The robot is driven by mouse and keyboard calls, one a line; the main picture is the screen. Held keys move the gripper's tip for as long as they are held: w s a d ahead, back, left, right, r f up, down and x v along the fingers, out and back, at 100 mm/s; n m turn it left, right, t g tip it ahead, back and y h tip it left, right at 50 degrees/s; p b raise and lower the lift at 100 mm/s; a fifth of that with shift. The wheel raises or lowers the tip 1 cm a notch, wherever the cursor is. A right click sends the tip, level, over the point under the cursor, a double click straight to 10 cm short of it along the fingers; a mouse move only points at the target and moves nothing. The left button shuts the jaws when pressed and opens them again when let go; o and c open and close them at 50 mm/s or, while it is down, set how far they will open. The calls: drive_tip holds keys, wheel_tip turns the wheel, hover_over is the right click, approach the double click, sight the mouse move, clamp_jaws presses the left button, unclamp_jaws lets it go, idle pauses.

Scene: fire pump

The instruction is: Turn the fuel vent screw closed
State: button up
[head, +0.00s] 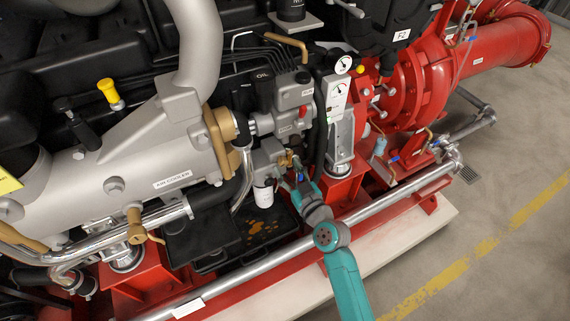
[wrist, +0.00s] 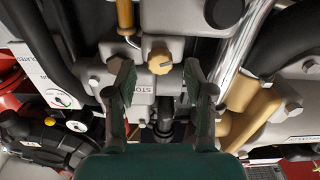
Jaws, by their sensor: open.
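A small brass knob with a notched edge, which looks like the fuel vent screw (wrist: 160,61), sits on a grey block in the wrist view. My gripper (wrist: 159,76) is open, with one finger to the left of the knob and one to the right. Clear gaps show on both sides, and neither finger visibly touches it. In the head view my gripper (head: 292,170) reaches in at the grey fuel block beside a brass fitting (head: 284,158). The screw itself is too small and crowded there to tell apart.
A white filter (head: 263,193) hangs left of my gripper above a black drip tray (head: 262,232). A gauge panel (head: 337,98) stands behind on the right. A silver pipe (wrist: 237,55) runs close to the right finger. Open floor (head: 510,170) lies to the right.

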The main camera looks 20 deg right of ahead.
drive_tip(key=shift+w+a, duration=0.2)
drive_tip(key=shift+w, duration=1)
drive_tip(key=shift+c, duration=0.2)
clamp_jaws()
